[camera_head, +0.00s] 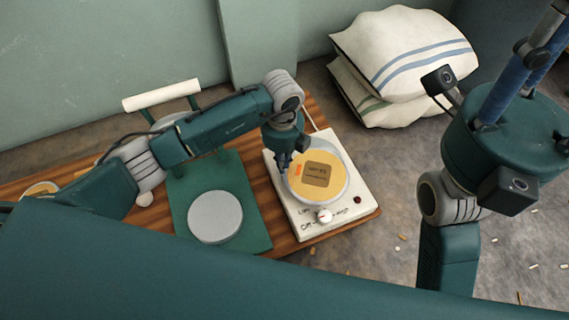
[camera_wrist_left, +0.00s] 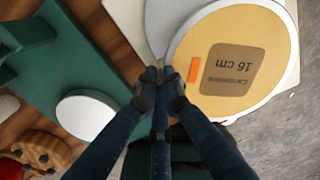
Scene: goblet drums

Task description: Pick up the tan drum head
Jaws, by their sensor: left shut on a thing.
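The tan drum head (camera_head: 330,168) is a round disc with a pale rim, a brown label and a small orange patch. It is over the white appliance with a knob, at the right end of the wooden table. In the left wrist view the drum head (camera_wrist_left: 215,90) fills the upper right, and its label reads "16 cm". My left gripper (camera_head: 284,168) is shut on the drum head's left edge; the fingertips (camera_wrist_left: 163,76) meet at its rim. I cannot tell whether the disc touches the surface below. My right gripper is not in view.
The white appliance (camera_head: 303,222) has a knob and a red button. A grey-white disc (camera_head: 215,217) lies on a green board (camera_head: 257,239) to the left. White sacks (camera_head: 400,50) are stacked behind on the floor. Small scraps litter the floor at right.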

